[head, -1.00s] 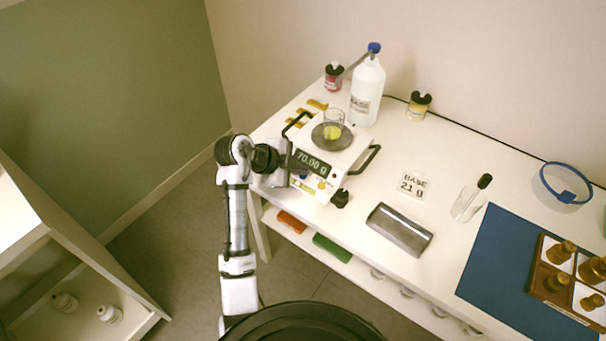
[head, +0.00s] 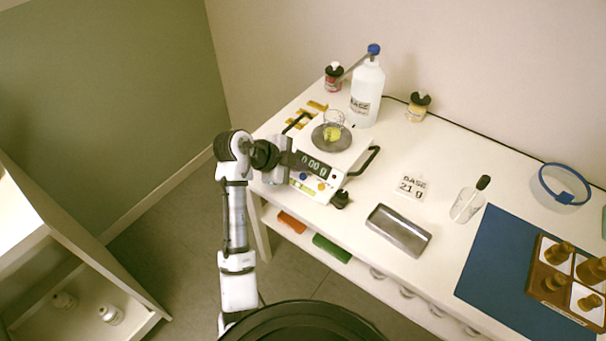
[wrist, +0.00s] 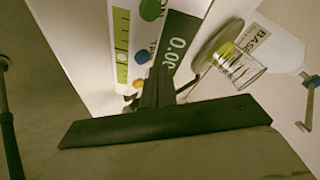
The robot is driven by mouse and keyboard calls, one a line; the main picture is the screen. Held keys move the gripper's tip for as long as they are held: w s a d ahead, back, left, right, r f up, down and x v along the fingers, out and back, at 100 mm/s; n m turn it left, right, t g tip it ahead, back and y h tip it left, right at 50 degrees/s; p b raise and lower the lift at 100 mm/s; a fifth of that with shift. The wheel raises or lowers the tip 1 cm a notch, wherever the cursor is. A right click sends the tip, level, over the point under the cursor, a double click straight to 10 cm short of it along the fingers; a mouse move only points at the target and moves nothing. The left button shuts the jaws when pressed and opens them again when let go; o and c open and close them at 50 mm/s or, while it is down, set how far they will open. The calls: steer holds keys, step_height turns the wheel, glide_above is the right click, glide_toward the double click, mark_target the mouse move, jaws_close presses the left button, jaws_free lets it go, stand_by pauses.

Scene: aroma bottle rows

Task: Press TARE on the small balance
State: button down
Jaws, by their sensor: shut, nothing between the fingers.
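The small white balance (head: 345,158) stands near the left end of the table, and its display (head: 314,164) reads 0.00 g. A glass beaker with yellow contents (head: 333,126) sits on its round grey pan. It also shows in the wrist view (wrist: 240,66). My gripper (head: 293,160) is shut and empty at the left of the balance's front panel. In the wrist view its shut fingers (wrist: 158,82) point at the panel beside the display (wrist: 172,52). A blue button (wrist: 142,57) and an orange button (wrist: 138,84) show close to them. Whether the fingertips touch the panel, I cannot tell.
A white BASE bottle (head: 367,92) stands behind the balance, with a red jar (head: 334,77) and a yellow jar (head: 417,106) nearby. A metal tray (head: 398,231) and a "BASE 21 g" card (head: 412,186) lie to the right. A blue mat (head: 500,255) lies further right.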

mark_target(298, 178)
step_height(298, 178, up, 5)
steer(key=p, duration=0.2)
steer(key=shift+p, duration=0.3)
stand_by(0.7)
